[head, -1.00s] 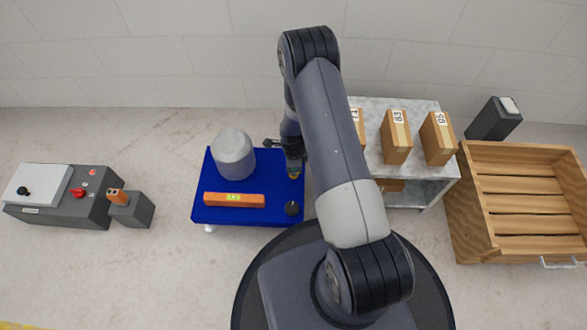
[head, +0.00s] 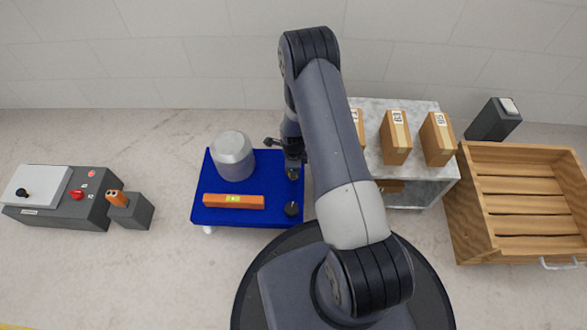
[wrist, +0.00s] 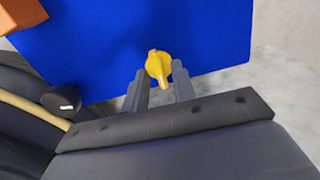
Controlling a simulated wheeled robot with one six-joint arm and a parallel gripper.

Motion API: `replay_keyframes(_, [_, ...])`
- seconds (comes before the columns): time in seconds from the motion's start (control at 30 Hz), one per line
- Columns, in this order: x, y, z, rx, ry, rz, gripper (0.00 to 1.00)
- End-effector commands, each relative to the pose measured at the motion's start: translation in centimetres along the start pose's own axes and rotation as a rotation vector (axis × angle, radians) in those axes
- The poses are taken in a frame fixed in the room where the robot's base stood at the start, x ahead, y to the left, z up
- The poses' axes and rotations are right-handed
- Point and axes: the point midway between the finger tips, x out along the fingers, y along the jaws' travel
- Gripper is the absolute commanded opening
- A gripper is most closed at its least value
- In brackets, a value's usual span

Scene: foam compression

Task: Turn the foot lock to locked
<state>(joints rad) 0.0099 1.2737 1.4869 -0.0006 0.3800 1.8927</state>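A yellow knob (wrist: 158,64) with a raised grip bar sits on the blue platform (wrist: 130,45) in the wrist view. It appears to be the foot lock, though no label is readable. The bar points roughly toward my gripper. My gripper (wrist: 160,84) is open, with one finger on each side of the bar's near end and gaps visible on both sides. In the head view, my gripper (head: 292,172) is over the right part of the blue platform (head: 232,218) and largely hides the yellow knob.
A black knob (head: 291,209) stands nearer on the platform, with an orange level (head: 233,201) and a grey cylinder (head: 233,156) to the left. A marble-topped stand (head: 430,172) with several boxes is to the right. A control box (head: 60,212) is far left.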

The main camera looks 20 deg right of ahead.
Motion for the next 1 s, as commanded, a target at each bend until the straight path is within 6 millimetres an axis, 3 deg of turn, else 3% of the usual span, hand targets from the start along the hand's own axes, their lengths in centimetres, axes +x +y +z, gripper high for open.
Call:
replay_keyframes(0.37, [-0.7,0.0,0.1,-0.002,0.000,0.000,0.31])
replay_keyframes(0.8, [-8.9,0.0,0.0,-0.001,-0.001,-0.002,0.31])
replay_keyframes(1.0, [-10.6,0.0,0.0,0.000,0.000,0.000,0.31])
